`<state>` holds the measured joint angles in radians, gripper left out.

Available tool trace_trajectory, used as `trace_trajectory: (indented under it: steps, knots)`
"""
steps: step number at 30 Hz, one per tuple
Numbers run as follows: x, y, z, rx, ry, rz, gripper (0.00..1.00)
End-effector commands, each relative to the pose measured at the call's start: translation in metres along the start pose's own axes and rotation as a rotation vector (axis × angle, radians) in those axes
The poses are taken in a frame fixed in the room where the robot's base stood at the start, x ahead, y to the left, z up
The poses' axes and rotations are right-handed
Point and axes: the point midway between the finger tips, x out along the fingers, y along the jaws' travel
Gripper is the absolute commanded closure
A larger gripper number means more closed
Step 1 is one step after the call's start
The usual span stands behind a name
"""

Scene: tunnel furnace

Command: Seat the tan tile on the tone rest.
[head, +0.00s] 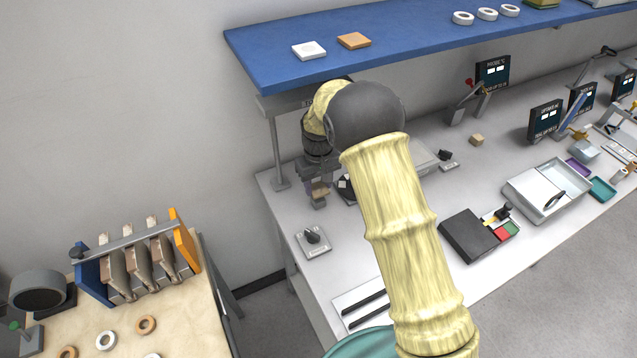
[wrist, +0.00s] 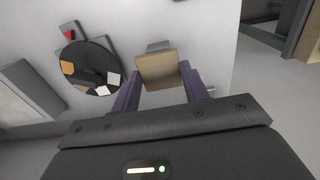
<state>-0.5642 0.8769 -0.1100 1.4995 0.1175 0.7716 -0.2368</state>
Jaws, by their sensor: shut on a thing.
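The tan tile (wrist: 158,70) is between the two fingers of my gripper (wrist: 157,88) in the wrist view, and the gripper is shut on it. In the head view the tile (head: 320,190) shows small at my gripper (head: 318,198), above the white bench under the blue shelf. A small grey piece (wrist: 159,46) shows just beyond the tile's far edge and is mostly hidden by it. I cannot tell whether this is the tone rest, or whether the tile touches it. A dark round disc (wrist: 90,68) bearing several coloured patches lies left of the tile.
The blue shelf (head: 270,72) overhangs my wrist, with white (head: 309,50) and orange (head: 354,41) tiles on it. A knob box (head: 313,241) stands near the bench's front-left. A dark box (head: 470,235) and a grey tray (head: 547,190) lie farther right.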

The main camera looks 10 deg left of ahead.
Motion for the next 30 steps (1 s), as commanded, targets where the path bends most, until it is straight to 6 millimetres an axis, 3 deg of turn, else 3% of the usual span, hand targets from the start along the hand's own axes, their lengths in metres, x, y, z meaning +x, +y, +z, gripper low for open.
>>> trace_trajectory:
  steps: [18,30]
  knots:
    - [0.023,-0.001,0.000,0.000,0.001,0.000,0.78]
    - [0.024,-0.001,0.000,0.000,0.001,0.000,0.78]
